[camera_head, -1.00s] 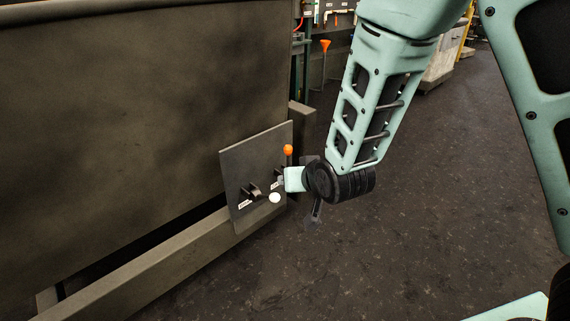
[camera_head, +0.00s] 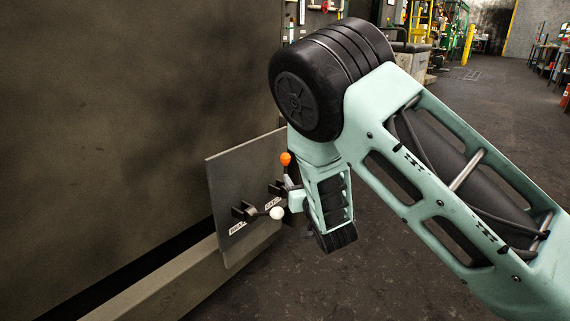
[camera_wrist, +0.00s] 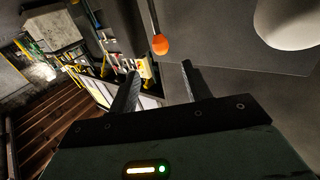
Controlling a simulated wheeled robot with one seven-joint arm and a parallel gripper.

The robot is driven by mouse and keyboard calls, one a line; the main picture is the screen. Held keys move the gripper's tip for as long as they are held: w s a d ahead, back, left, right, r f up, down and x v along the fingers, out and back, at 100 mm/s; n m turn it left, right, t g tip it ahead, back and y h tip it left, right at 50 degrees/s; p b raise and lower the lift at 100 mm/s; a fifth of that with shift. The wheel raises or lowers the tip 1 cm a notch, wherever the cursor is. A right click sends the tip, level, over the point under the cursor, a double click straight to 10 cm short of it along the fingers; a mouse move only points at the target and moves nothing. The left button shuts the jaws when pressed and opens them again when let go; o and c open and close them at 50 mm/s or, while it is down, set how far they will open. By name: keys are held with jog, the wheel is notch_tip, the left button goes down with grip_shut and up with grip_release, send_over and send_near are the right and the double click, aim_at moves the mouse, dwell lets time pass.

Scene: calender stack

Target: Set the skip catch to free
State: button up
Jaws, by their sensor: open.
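A grey panel (camera_head: 228,170) carries two small levers. One ends in an orange knob (camera_head: 285,159) and points up; the other ends in a white ball knob (camera_head: 277,213) beside a black bracket (camera_head: 243,210). Labels sit below the levers, too small to read surely, so I cannot tell which lever is the skip catch. In the wrist view my gripper (camera_wrist: 157,80) is open, its two fingers apart and nothing between them. The orange knob (camera_wrist: 160,45) shows just beyond the fingertips, and the white knob (camera_wrist: 287,22) at the upper right.
A large dark machine wall (camera_head: 110,110) rises behind the panel, with a long rail (camera_head: 165,285) along its foot. Dark floor (camera_head: 420,265) is free to the right. Shelves and yellow posts (camera_head: 468,45) stand far back.

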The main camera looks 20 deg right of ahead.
aim_at(287, 161)
jog(key=w+b, duration=0.1)
jog(key=w, duration=0.3)
jog(key=w+b, duration=0.1)
jog(key=w, duration=0.3)
jog(key=w+b, duration=0.2)
jog(key=w, duration=0.3)
jog(key=shift+a, duration=0.25)
grip_shut()
